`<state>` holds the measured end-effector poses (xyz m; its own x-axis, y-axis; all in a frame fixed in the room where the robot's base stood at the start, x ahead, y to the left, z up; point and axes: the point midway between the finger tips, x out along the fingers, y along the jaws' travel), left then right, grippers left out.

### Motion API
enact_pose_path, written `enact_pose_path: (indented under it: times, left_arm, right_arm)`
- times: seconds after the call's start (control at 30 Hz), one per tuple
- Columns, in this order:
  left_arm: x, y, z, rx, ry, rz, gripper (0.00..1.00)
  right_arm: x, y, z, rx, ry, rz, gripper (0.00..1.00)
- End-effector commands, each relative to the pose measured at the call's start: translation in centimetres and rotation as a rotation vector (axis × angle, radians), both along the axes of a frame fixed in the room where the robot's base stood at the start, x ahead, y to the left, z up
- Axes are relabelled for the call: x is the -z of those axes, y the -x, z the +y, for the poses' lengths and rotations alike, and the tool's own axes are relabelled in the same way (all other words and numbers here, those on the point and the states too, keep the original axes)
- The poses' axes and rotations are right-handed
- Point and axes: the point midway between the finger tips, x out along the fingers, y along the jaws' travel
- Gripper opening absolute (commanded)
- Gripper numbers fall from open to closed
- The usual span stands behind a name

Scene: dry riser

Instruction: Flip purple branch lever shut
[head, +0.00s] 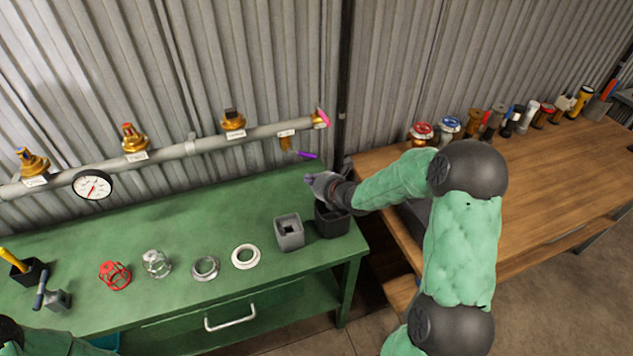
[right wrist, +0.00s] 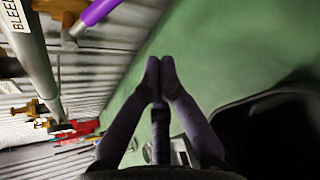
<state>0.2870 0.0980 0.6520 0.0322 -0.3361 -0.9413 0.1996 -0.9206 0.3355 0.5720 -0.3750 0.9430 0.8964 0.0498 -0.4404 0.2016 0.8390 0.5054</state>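The purple branch lever (head: 307,155) sticks out to the right, sloping slightly down, from a brass branch valve (head: 286,143) under the right end of the grey pipe. In the right wrist view the purple lever (right wrist: 100,11) crosses the upper left, beside a pipe label reading "BLEED". My right gripper (head: 308,177) is just below the lever and apart from it, over the back right of the green bench. In the right wrist view its two fingertips (right wrist: 160,66) meet with nothing between them. My left gripper is out of view; only part of my left arm shows at the lower left.
The grey pipe (head: 212,141) runs along the corrugated wall with several brass valves and a gauge (head: 92,185). A pink handle (head: 322,118) is at its right end. Dark holders (head: 289,232) and loose rings stand on the green bench (head: 190,226). A wooden table (head: 540,165) is right.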

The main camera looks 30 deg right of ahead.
Motion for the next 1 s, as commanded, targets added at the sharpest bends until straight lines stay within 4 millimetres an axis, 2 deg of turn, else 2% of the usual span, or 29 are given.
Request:
enact_pose_path:
  times: [0.27, 0.33, 0.53, 1.0]
  left_arm:
    - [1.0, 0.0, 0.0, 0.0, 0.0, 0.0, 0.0]
    - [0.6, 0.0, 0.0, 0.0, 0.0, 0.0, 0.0]
    - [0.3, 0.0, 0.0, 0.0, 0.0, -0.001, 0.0]
    - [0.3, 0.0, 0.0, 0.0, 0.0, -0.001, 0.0]
  right_arm:
    - [2.2, -4.3, 0.3, -0.001, 0.0, -0.001, 0.0]
    - [0.6, -4.2, -0.6, 0.003, 0.002, -0.005, 0.0]
    - [-1.1, -4.2, -1.7, 0.002, 0.0, -0.002, 0.0]
    - [-1.5, -4.2, -2.0, 0.002, 0.0, 0.0, 0.0]
